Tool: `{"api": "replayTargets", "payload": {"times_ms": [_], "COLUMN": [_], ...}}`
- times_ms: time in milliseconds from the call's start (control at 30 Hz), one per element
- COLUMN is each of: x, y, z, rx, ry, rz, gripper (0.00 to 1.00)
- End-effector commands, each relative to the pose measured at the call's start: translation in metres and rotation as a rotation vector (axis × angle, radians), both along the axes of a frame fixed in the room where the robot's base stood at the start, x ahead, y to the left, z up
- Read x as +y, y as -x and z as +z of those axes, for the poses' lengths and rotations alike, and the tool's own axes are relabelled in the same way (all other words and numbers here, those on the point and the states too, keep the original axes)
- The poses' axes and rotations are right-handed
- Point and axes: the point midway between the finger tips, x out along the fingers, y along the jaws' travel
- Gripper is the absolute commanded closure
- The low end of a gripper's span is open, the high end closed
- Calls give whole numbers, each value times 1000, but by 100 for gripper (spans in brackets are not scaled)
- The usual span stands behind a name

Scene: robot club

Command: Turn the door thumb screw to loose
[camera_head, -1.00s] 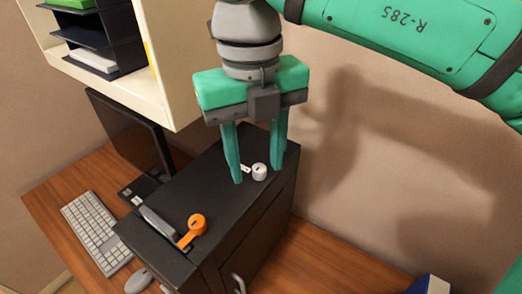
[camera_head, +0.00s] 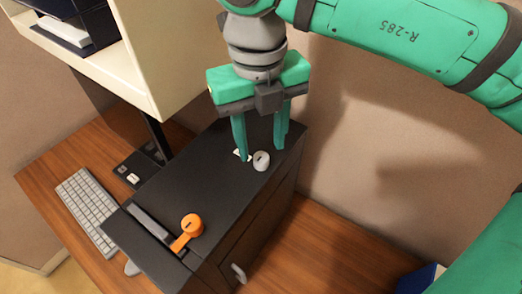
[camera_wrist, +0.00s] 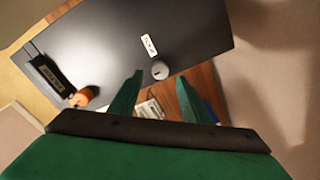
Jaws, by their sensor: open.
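The thumb screw is a small light-grey round knob (camera_head: 261,161) on top of the black cabinet (camera_head: 185,175), near its far right end. A slot mark shows on its top in the wrist view (camera_wrist: 159,70). A small white label (camera_wrist: 148,44) lies beside it; its print is too small to read. My gripper (camera_head: 262,153) is open and empty, pointing down over the knob. In the wrist view the knob shows between and just beyond the two fingertips (camera_wrist: 160,77). I cannot tell whether the fingertips reach down to its level.
An orange knob with an arm (camera_head: 191,225) sits at the cabinet's near end, beside a grey strip. A keyboard (camera_head: 87,210) lies left on the wooden desk. A cream shelf (camera_head: 120,70) stands behind left. The wall is close on the right.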

Motion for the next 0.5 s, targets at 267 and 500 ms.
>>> {"api": "replayTargets", "payload": {"times_ms": [267,500], "x": [1,1], "y": [0,0], "z": [-35,-42], "rx": [0,-1], "ry": [-1,0], "rz": [4,4], "gripper": [57,57]}}
